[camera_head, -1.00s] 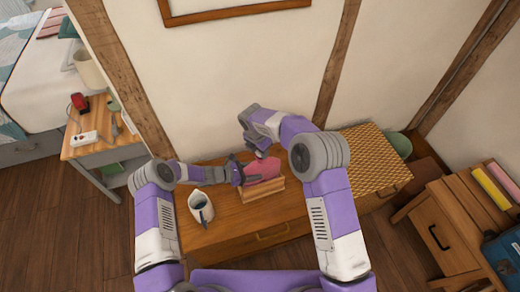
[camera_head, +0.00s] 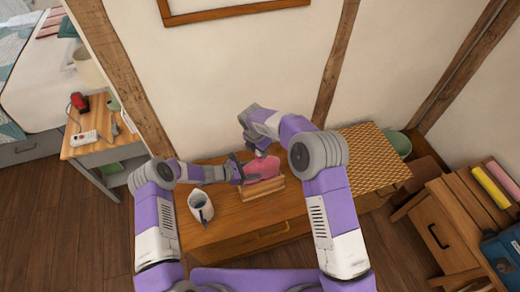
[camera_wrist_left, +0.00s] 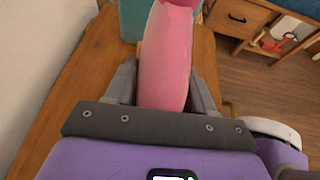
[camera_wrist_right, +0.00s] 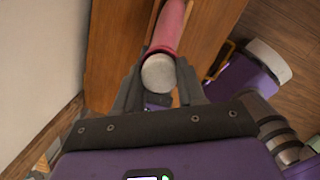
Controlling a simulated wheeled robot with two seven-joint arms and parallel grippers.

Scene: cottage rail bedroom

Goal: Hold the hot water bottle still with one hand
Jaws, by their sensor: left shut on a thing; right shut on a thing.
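The pink hot water bottle (camera_head: 266,168) is at a low wooden stand (camera_head: 262,190) on the wooden chest. My left gripper (camera_head: 243,172) is shut on the bottle from the left; in the left wrist view the pink body (camera_wrist_left: 166,62) fills the space between its fingers. My right gripper (camera_head: 260,154) is at the bottle's upper end. In the right wrist view it is shut on a pale round stopper (camera_wrist_right: 158,73), with pink rubber (camera_wrist_right: 170,28) beyond it. Whether the stopper is fully seated cannot be told.
A pale jug (camera_head: 201,206) with a dark opening stands on the chest at front left. A yellow woven patterned surface (camera_head: 368,160) lies to the right. The wall (camera_head: 230,80) is close behind. A side table (camera_head: 100,148) stands at left, drawers (camera_head: 440,235) at right.

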